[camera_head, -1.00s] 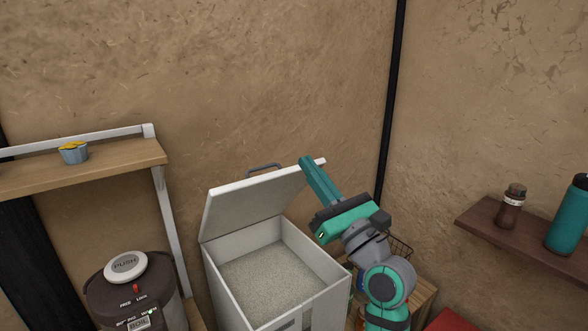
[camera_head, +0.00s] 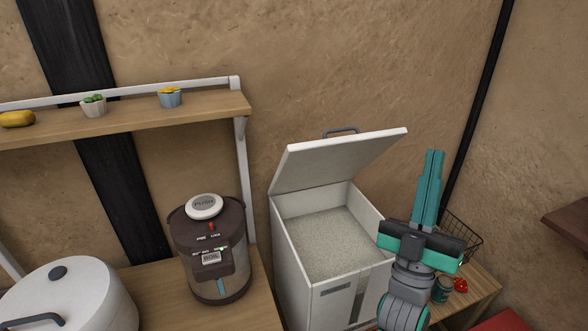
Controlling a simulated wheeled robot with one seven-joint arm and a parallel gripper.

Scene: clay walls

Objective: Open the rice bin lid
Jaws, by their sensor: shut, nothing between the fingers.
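The white rice bin (camera_head: 297,268) stands against the clay wall. Its lid (camera_head: 340,160) is raised and tilted back, with a grey handle (camera_head: 341,131) at its top edge. Pale rice (camera_head: 325,240) shows inside the bin. My gripper (camera_head: 434,156) is shut and empty. It points upward to the right of the lid, apart from it in the picture. My wrist covers part of the bin's right side.
A dark water dispenser (camera_head: 213,250) and a white lidded pot (camera_head: 75,300) stand on a wooden counter at the left. A wooden shelf (camera_head: 140,118) holds small cups above. A wire basket (camera_head: 461,236) and a jar (camera_head: 442,289) stand on the right.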

